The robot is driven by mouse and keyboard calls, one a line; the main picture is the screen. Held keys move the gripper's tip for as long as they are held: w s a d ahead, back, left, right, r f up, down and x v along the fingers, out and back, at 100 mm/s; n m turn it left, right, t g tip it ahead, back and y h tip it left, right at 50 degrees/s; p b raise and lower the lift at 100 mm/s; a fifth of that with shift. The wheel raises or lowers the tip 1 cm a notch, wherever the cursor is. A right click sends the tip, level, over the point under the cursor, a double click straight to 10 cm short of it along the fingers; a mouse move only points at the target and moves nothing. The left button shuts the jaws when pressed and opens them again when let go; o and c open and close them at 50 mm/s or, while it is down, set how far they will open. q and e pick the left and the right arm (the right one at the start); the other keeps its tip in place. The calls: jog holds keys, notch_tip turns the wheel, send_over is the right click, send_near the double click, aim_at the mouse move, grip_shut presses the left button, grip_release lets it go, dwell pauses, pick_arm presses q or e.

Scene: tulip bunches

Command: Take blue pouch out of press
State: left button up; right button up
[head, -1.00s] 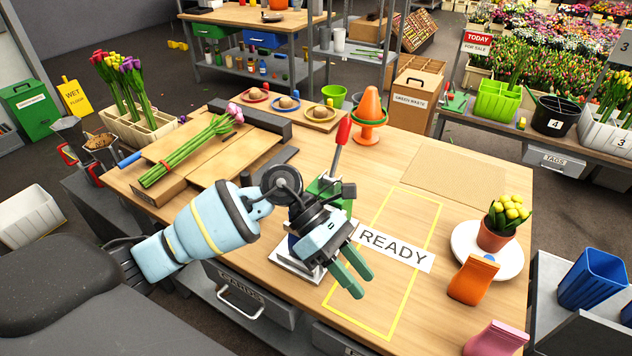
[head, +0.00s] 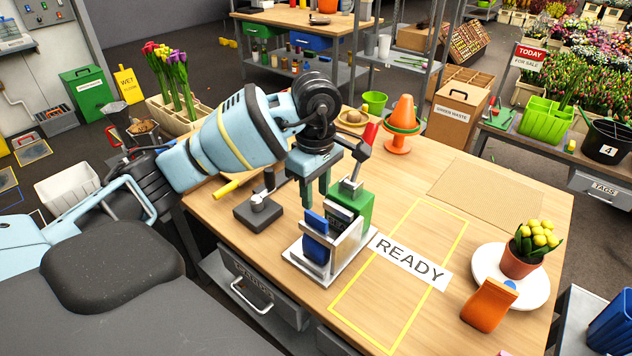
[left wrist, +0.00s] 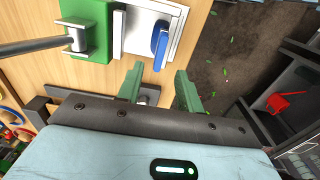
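The press (head: 360,208) has a green body, a red-tipped lever and a silver base, and stands on the wooden table left of the READY label. The blue pouch (head: 315,248) stands upright in the press, at its left front side. In the left wrist view the blue pouch (left wrist: 160,40) shows from above, beside the green press body (left wrist: 88,28). My left gripper (head: 315,195) points down just above and behind the pouch, open. In the left wrist view its fingers (left wrist: 157,90) are apart with nothing between them. My right gripper is not in view.
A yellow-outlined area with the READY label (head: 410,262) lies right of the press. An orange pouch (head: 489,305) and a potted yellow plant on a white plate (head: 484,262) are further right. A dark block with a knob (head: 258,213) stands left of the press.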

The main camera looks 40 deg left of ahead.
aim_at(316, 215)
pick_arm(q)
jog(key=shift+f, duration=3.05)
jog(key=shift+c, duration=0.3)
grip_shut()
jog(key=shift+r, duration=0.25)
